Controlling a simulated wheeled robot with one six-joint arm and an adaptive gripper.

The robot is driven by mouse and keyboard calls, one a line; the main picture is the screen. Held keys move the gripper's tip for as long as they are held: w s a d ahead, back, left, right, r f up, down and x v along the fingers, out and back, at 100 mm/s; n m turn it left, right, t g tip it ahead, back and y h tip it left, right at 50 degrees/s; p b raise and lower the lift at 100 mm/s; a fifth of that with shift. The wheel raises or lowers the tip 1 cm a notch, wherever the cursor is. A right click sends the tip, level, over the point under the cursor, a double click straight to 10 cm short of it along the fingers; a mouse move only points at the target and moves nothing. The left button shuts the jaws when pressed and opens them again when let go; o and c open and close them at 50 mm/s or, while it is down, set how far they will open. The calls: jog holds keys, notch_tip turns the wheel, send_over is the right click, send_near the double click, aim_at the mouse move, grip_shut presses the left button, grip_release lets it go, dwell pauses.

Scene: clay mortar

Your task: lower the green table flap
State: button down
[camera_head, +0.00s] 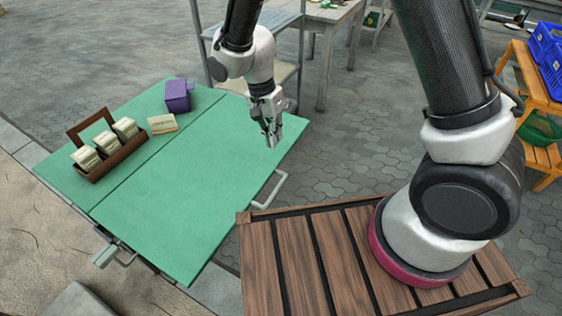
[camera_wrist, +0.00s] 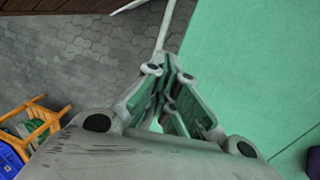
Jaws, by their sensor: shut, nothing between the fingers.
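The green table flap (camera_head: 199,183) is the nearer, larger panel of the green table and stands raised, level with the rest of the top. A seam parts it from the fixed part (camera_head: 130,121). A pale bar handle (camera_head: 270,191) sticks out from the flap's right edge. My gripper (camera_head: 271,143) is shut and empty, pointing down by the flap's right side, short of the handle in the picture. In the wrist view my gripper's fingers (camera_wrist: 172,82) lie beside the flap's edge (camera_wrist: 240,70), with the handle bar (camera_wrist: 165,25) beyond them.
On the fixed part are a brown caddy (camera_head: 108,150) with pale blocks, a loose pale block (camera_head: 162,124) and a purple box (camera_head: 178,96). A metal bracket (camera_head: 107,255) sits at the flap's near left edge. Grey shelving and a wooden table stand behind. Paving (camera_head: 340,150) right of the flap is clear.

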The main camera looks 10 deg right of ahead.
aim_at(283, 178)
jog(key=f, duration=0.4)
jog(key=s+d+f, duration=0.1)
jog(key=f, duration=0.3)
jog(key=d+f, duration=0.1)
jog(key=f, duration=0.3)
jog(key=shift+s+f, duration=0.3)
jog(key=shift+f, duration=0.45)
jog(key=shift+f, duration=0.1)
